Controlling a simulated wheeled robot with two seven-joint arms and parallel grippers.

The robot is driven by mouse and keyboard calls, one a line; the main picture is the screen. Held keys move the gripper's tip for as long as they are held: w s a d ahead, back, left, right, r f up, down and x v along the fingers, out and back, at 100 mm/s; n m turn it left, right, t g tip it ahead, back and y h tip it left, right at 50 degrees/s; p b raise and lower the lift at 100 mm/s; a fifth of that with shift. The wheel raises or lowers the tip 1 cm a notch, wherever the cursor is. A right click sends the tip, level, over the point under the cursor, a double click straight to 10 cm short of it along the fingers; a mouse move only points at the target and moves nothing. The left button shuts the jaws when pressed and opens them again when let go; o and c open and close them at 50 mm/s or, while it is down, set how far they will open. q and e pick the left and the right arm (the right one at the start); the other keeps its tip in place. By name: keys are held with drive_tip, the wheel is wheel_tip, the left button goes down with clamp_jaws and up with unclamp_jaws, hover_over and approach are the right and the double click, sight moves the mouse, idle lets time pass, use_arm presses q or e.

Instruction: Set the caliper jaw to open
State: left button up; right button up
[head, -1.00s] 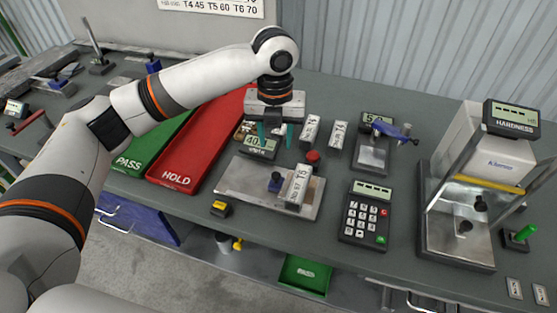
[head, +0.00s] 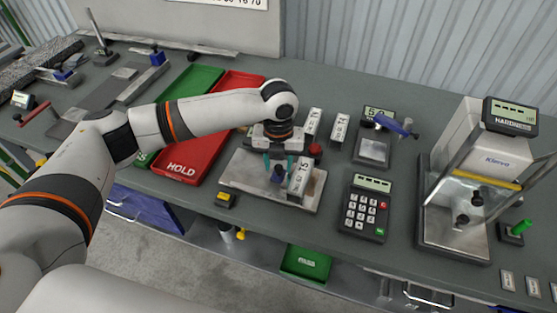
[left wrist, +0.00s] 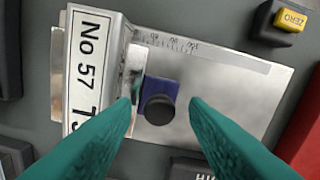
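The caliper is a flat metal plate (head: 243,178) with an engraved scale, which also shows in the left wrist view (left wrist: 235,75). Its sliding jaw is a blue block with a dark round knob (left wrist: 158,100). A labelled block, No 57 (left wrist: 95,75), lies beside the jaw, against a metal edge; in the head view it is the white-faced block (head: 300,178). My left gripper (head: 279,168) is above the plate at the jaw. Its teal fingers (left wrist: 160,104) are apart, one on either side of the knob, with nothing visibly gripped. My right gripper is out of view.
A keypad (head: 364,210) stands right of the plate, and a hardness tester (head: 490,160) farther right. Two more labelled blocks (head: 340,128) and a red knob (head: 315,150) are behind. The red HOLD tray (head: 205,150) is left. A yellow ZERO button (left wrist: 290,19) is close by.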

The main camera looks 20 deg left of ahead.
use_arm(q)
clamp_jaws()
drive_tip(key=a+p, duration=0.3)
drive_tip(key=a, duration=0.2)
drive_tip(key=shift+a+r, duration=0.15)
drive_tip(key=shift+a, duration=0.2)
drive_tip(key=shift+w+a, duration=0.15)
drive_tip(key=shift+a, duration=0.25)
drive_tip(key=shift+d, duration=0.1)
drive_tip(key=shift+c, duration=1.2)
unclamp_jaws()
drive_tip(key=o, duration=0.4)
drive_tip(key=shift+a, duration=0.25)
drive_tip(key=shift+c, duration=0.2)
drive_tip(key=shift+d, duration=0.15)
